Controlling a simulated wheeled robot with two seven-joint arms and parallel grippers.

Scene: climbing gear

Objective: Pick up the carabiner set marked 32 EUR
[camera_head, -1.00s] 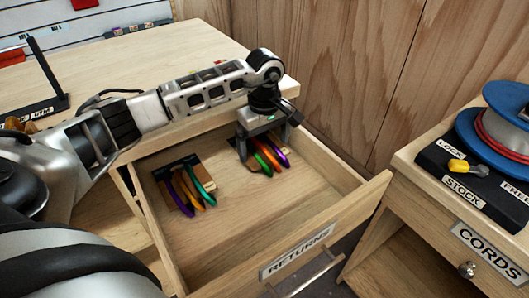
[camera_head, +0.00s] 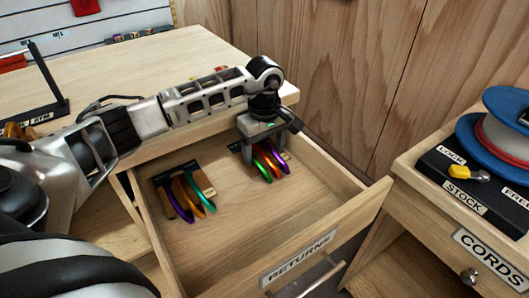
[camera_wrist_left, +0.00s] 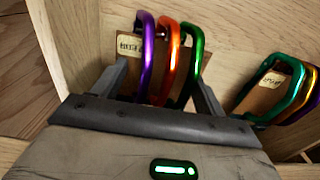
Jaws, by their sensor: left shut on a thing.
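One carabiner set (camera_head: 268,163), with purple, orange and green carabiners on a dark-and-wood card, is at the back right inside the open drawer. My left gripper (camera_head: 266,152) reaches down over it and is shut on it. In the left wrist view the same set (camera_wrist_left: 168,62) stands between the two fingers of the gripper (camera_wrist_left: 162,82); its small price tag is too blurred to read. A second set (camera_head: 186,192), with purple, orange and teal carabiners, lies to the left in the drawer, apart from the gripper. It also shows in the wrist view (camera_wrist_left: 287,92). My right gripper is not in view.
The drawer (camera_head: 325,230) is labelled RETURNS, and its front floor is clear. Its walls stand close around the gripper. The desk top (camera_head: 150,75) overhangs behind. At right, a CORDS cabinet (camera_head: 490,255) carries a blue spool (camera_head: 490,140) and a black STOCK box (camera_head: 455,180).

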